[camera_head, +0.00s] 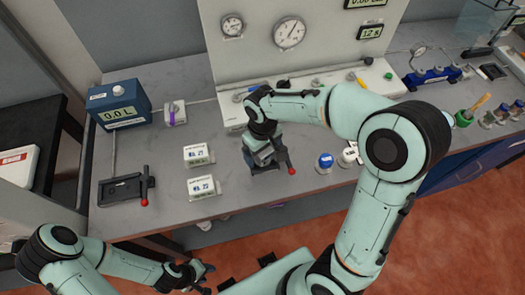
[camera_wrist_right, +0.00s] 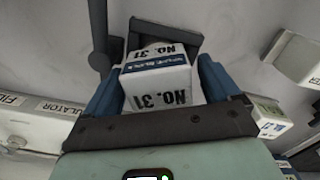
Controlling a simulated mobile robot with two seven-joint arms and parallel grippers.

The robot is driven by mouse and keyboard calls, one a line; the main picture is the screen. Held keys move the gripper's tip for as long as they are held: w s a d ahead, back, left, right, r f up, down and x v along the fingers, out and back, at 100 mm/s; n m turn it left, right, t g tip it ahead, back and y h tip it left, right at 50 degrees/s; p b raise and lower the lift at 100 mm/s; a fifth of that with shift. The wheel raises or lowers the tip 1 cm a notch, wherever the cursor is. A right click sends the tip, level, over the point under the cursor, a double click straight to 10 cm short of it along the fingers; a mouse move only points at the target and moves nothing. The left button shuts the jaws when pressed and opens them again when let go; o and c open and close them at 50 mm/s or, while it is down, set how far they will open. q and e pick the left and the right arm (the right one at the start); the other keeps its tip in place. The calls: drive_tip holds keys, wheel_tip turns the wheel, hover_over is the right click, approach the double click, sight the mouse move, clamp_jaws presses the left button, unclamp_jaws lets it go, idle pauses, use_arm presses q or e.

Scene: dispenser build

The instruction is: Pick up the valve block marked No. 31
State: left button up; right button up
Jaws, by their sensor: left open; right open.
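The valve block marked No. 31 (camera_wrist_right: 160,84) is white with a blue band. In the right wrist view it sits between the two blue fingers of my right gripper, its lettering upside down. My right gripper (camera_head: 264,153) is open around it, with one finger on each side; I cannot tell whether either touches. A dark frame (camera_wrist_right: 178,32) stands right behind the block. In the head view, the gripper is over a dark clamp (camera_head: 268,168) with a red-knobbed lever, and it mostly hides the block. My left gripper (camera_head: 204,277) is open and empty, low in front of the bench.
Two other white labelled blocks (camera_head: 197,155) (camera_head: 203,187) stand left of my right gripper. An empty dark clamp (camera_head: 125,188) and a blue display box (camera_head: 118,105) are further left. A blue-topped jar (camera_head: 325,162) stands to the right. A gauge panel (camera_head: 260,55) rises behind.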

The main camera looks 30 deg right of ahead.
drive_tip(key=shift+f, duration=0.2)
drive_tip(key=shift+r, duration=0.1)
drive_tip(key=c, duration=1.7)
drive_tip(key=shift+o, duration=0.2)
drive_tip(key=shift+r, duration=0.1)
